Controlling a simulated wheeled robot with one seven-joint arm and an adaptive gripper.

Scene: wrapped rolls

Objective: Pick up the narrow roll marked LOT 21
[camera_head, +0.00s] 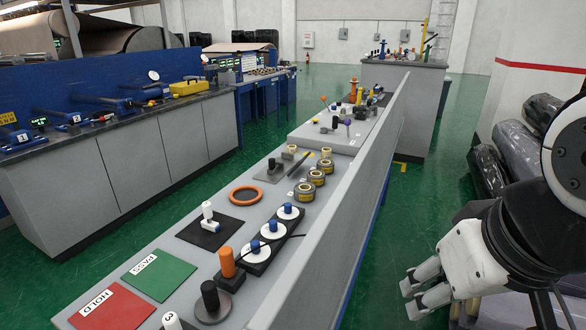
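Several dark rolls in glossy wrap are stacked against the right wall, partly hidden behind my arm. One is a greyish roll (516,150), one a black roll (541,112) above it, and one a dark roll (484,178) lower left. I can read no LOT 21 mark on any of them, so I cannot tell which is the narrow one. My gripper (411,297) is at the lower right, in front of and below the rolls, pointing left over the green floor. Its two pale fingers look apart, with nothing between them.
A long grey bench (205,240) with a raised side panel (345,235) runs down the middle, left of my gripper. It carries tape rolls (306,191), a green mat (158,276) and a red mat (112,308). Green floor (430,205) is open between bench and rolls.

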